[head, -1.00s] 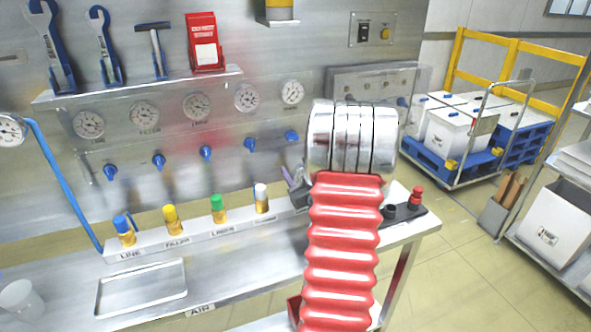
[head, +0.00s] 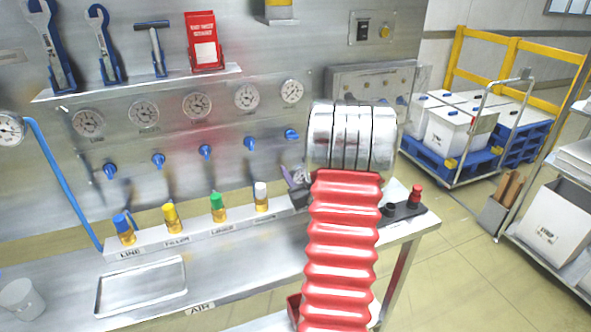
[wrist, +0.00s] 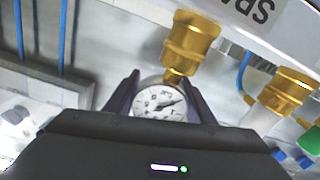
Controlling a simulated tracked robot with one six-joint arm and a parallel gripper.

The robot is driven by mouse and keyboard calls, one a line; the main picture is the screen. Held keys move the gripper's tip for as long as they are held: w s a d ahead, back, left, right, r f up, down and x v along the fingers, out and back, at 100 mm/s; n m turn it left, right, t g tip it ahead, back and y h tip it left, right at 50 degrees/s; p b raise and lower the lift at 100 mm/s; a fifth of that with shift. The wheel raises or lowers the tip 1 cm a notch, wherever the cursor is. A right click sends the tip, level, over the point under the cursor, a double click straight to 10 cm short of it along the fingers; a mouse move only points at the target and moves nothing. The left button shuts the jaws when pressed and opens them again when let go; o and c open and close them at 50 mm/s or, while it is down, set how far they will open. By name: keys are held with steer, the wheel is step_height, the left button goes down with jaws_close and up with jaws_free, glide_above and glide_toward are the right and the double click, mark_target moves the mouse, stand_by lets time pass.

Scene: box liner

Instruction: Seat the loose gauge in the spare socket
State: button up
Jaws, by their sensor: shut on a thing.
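The loose gauge (wrist: 158,103) has a round white dial with a dark needle. My gripper (wrist: 161,94) is shut on it, one dark finger on each side, as the wrist view shows. A brass socket (wrist: 190,45) sits just above the dial in the wrist view, below a label whose visible letters begin "SPA". The gauge's brass stem meets the socket's narrow end; I cannot tell how deep it sits. In the head view my red arm hides most of this spot, and only a purple-grey part of my gripper shows beside it.
In the wrist view another brass fitting (wrist: 287,92) stands to the right. In the head view the labelled rail (head: 190,235) carries several fittings with coloured caps, below a row of wall gauges (head: 197,105). A shallow tray (head: 142,286) lies on the bench.

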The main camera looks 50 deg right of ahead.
steer(key=o, duration=1.2)
steer(key=shift+a+f, duration=0.15)
steer(key=shift+f, duration=0.45)
steer(key=o, duration=0.4)
steer(key=shift+r, duration=0.25)
steer(key=v, duration=1.3)
steer(key=shift+s+a+r, duration=0.1)
steer(key=shift+s, duration=0.3)
